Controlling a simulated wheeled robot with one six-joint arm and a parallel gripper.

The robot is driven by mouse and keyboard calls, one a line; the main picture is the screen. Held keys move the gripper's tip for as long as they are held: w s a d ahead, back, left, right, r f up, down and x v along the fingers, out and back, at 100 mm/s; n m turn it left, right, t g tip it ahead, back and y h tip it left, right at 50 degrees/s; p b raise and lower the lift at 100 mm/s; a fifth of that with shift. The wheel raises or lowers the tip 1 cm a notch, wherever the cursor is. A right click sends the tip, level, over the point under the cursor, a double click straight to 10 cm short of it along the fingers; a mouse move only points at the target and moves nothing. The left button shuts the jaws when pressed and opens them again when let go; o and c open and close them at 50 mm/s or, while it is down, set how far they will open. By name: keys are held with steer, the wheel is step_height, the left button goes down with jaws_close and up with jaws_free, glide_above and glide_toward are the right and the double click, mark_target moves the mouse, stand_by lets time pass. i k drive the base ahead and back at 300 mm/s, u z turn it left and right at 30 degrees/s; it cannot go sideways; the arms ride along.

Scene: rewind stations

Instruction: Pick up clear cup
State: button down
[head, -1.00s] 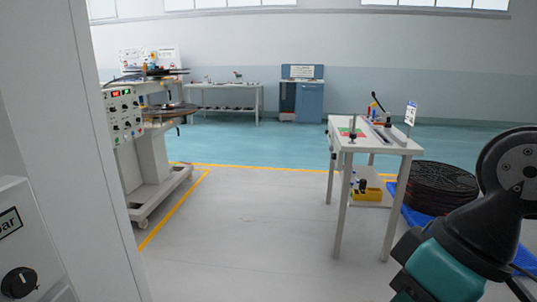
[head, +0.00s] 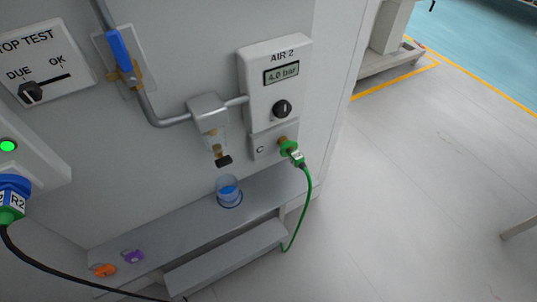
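The clear cup (head: 229,191) stands upright on a grey shelf (head: 185,232) at the front of a grey cabinet. It looks see-through with blue at its lower part, and a dark ring shows around its base. It stands below a small filter bowl with a dark drain tip (head: 222,160), apart from it. My gripper is not in view in the head view.
Above the shelf are a pipe with a blue valve lever (head: 119,51) and an AIR 2 regulator box (head: 276,82). A green hose (head: 306,205) hangs right of the cup. Orange (head: 105,270) and purple (head: 134,256) pieces lie at the shelf's left. Open floor lies right.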

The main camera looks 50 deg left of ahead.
mark_target(227, 186)
steer(key=z, duration=0.05)
steer(key=k, duration=1.55)
steer(key=u, duration=1.9)
steer(key=i, duration=0.5)
steer(key=u, duration=0.15)
